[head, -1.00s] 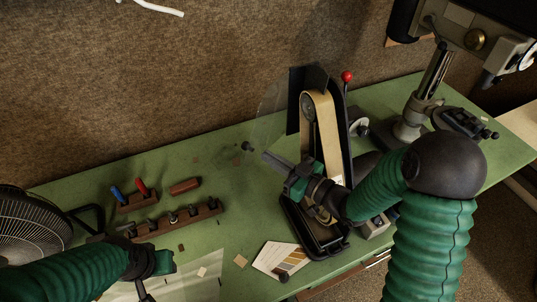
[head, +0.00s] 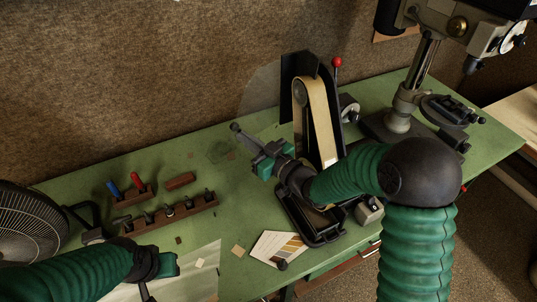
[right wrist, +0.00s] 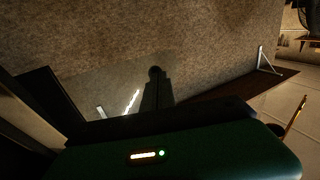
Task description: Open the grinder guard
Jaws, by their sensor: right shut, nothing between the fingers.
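The belt grinder (head: 318,115) stands on the green bench with a tan upright belt. Its clear guard (head: 262,92) is a faint see-through sheet left of the belt, and its outline is hard to make out. A small dark knob (head: 235,127) sits at the guard's lower left; it also shows in the right wrist view (right wrist: 155,72). My right gripper (head: 243,135) is shut and empty, its fingertips at the knob; whether they touch it I cannot tell. My left gripper (head: 152,278) is low at the left, its fingers partly cut off by the frame.
A wooden tool rack (head: 170,217) and a fan (head: 30,222) are at the left. A drill press (head: 405,105) with a vise stands at the right. A red ball lever (head: 337,62) rises behind the belt. Sample cards (head: 278,248) lie at the front.

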